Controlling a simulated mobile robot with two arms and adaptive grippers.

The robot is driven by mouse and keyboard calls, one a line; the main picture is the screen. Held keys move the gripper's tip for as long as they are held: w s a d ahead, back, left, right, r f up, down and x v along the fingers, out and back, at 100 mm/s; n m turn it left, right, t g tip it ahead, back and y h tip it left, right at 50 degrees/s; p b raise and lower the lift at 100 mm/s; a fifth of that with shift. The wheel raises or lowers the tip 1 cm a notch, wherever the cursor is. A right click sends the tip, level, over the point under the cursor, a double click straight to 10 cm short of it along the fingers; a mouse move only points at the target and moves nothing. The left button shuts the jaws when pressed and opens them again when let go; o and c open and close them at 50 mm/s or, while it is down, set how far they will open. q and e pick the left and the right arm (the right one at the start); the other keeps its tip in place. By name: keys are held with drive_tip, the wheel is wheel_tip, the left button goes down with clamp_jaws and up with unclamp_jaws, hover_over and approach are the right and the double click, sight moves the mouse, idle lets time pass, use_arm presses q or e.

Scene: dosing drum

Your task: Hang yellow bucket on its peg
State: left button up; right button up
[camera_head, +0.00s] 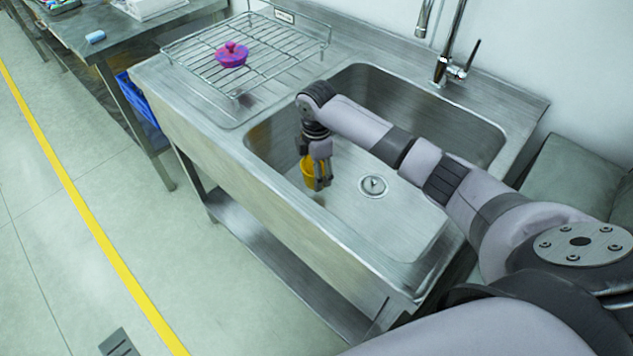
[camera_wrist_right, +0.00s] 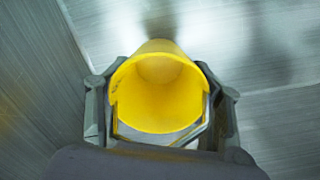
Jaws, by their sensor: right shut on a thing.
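The yellow bucket (camera_head: 308,174) is held in my right gripper (camera_head: 321,184), low in or over the left part of the sink basin. In the right wrist view the bucket (camera_wrist_right: 158,98) has its open mouth toward the camera and looks empty. The fingers of my right gripper (camera_wrist_right: 160,128) sit on either side of it, shut on it. I cannot tell whether the bucket touches the basin floor. No peg can be made out in either view. My left gripper is not in view.
The steel sink (camera_head: 415,228) has a drain (camera_head: 373,186) and a tall tap (camera_head: 450,65) at the back. A wire rack (camera_head: 285,58) on the left drainboard holds a pink and purple object (camera_head: 232,54). A side table (camera_head: 130,38) stands farther left.

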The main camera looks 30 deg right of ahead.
drive_tip(key=shift+f, duration=0.8)
wheel_tip(320, 180, down, 3)
drive_tip(key=shift+p, duration=0.5)
drive_tip(key=shift+f, duration=0.15)
drive_tip(key=shift+f, duration=0.3)
drive_tip(key=o, duration=1.3)
